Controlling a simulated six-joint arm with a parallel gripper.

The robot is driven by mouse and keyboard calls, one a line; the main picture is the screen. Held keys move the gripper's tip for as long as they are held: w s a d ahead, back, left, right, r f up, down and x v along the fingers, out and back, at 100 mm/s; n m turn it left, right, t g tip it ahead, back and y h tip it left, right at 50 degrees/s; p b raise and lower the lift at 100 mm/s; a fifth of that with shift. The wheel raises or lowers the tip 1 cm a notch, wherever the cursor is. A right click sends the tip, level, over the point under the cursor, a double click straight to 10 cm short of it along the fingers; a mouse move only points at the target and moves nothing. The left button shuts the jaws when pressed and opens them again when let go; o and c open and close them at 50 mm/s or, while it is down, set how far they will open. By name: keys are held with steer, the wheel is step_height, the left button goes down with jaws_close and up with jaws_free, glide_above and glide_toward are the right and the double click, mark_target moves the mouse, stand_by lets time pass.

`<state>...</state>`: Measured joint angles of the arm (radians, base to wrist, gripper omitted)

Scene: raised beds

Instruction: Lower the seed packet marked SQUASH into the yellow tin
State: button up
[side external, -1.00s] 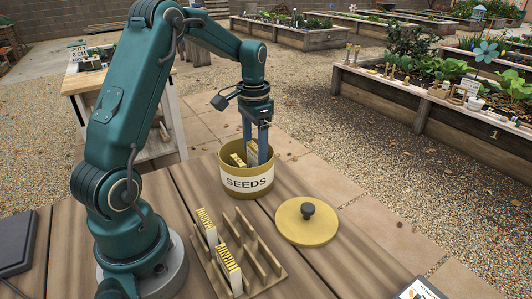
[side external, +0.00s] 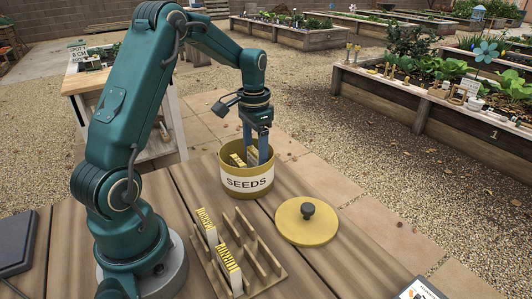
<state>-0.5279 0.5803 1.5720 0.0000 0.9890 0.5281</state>
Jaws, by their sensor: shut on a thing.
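The yellow tin (side external: 225,186), with a white SEEDS label, stands open on the wooden table. My gripper (side external: 258,160) points down inside its mouth, toward the right side. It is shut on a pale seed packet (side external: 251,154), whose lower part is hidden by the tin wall. The marking on this packet is too small to read, so I cannot confirm SQUASH. Another packet (side external: 237,160) stands in the tin to the left of the held one. Whether the held packet touches the tin's bottom cannot be seen.
A wooden slotted rack (side external: 262,262) in front of the tin holds two upright packets, one at its left (side external: 206,228) and one nearer the front (side external: 229,268). The yellow lid (side external: 300,232) with a black knob lies flat to the right. A dark flat object (side external: 15,242) lies at far left.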

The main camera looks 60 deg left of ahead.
steer(key=shift+f, duration=0.4)
stand_by(0.3)
steer(key=o, duration=1.3)
steer(key=shift+r, duration=0.1)
